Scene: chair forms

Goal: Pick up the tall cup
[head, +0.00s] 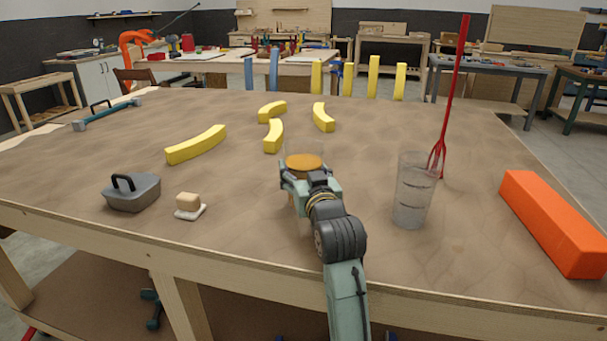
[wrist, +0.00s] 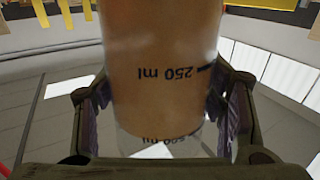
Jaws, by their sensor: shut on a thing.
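My gripper (head: 303,180) is shut on a clear cup with amber-brown content (head: 304,161), near the middle of the table. In the wrist view this cup (wrist: 165,75) stands between the two fingers, with upside-down volume marks such as "250 ml". My fingers press on both its sides. My gripper hides most of the cup's lower part in the head view, so I cannot tell whether its base touches the table. A tall clear cup with dark rings (head: 411,200) stands upright on the table to the right, apart from my gripper.
A long red fork-ended tool (head: 451,90) rises at that right cup's rim. An orange block (head: 552,222) lies at the far right. Several yellow curved pieces (head: 197,145) lie farther back.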

